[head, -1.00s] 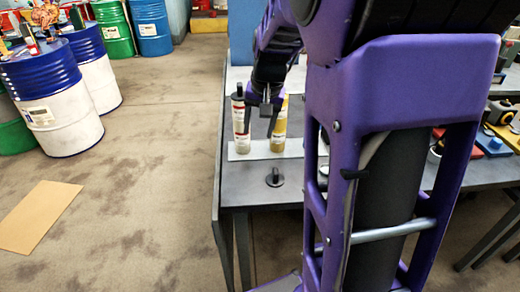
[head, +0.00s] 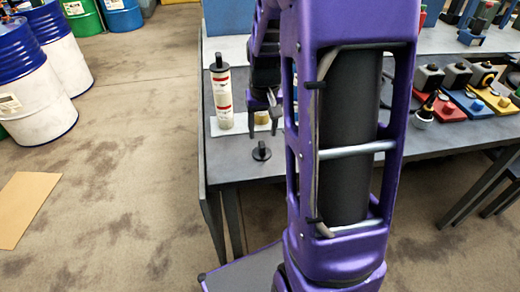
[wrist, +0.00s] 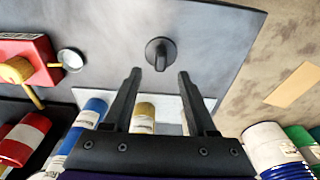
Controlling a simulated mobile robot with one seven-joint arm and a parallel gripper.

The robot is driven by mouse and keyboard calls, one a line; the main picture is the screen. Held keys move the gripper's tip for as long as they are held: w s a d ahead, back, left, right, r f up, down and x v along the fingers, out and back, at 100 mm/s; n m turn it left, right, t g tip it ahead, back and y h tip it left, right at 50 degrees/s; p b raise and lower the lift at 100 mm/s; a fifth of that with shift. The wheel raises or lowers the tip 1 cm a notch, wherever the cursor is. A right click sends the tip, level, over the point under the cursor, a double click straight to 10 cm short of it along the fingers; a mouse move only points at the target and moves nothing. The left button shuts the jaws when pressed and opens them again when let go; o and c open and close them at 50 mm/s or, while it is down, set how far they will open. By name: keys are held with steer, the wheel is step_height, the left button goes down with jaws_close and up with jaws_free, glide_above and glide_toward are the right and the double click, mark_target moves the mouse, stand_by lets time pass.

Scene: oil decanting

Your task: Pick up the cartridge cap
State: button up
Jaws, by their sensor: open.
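The black cartridge cap (head: 261,151), a round disc with a raised stub, lies on the bare grey table (head: 239,172) near its front left corner. In the wrist view the cap (wrist: 160,54) lies just beyond and between the fingertips. My gripper (head: 263,133) is open and empty, fingers pointing down, close to the cap and apart from it. Its two fingers also show in the wrist view (wrist: 159,74). A white and red cartridge (head: 223,98) with a black top stands upright to the left. My gripper and arm partly hide a yellow cartridge (head: 262,117).
The cartridges stand on a white strip (wrist: 88,98). A blue cartridge (wrist: 93,110) shows beside the yellow one in the wrist view. Red and blue blocks with fittings (head: 466,106) sit at the right of the table. The table around the cap is clear.

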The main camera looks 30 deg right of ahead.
mark_target(262, 144)
steer(key=shift+w+f+b, duration=0.15)
steer(key=shift+f+b, duration=0.05)
steer(key=shift+f, duration=1.35)
steer(key=shift+w+f+b, duration=0.15)
steer(key=shift+f+b, duration=0.05)
steer(key=shift+f, duration=1.3)
jaws_close()
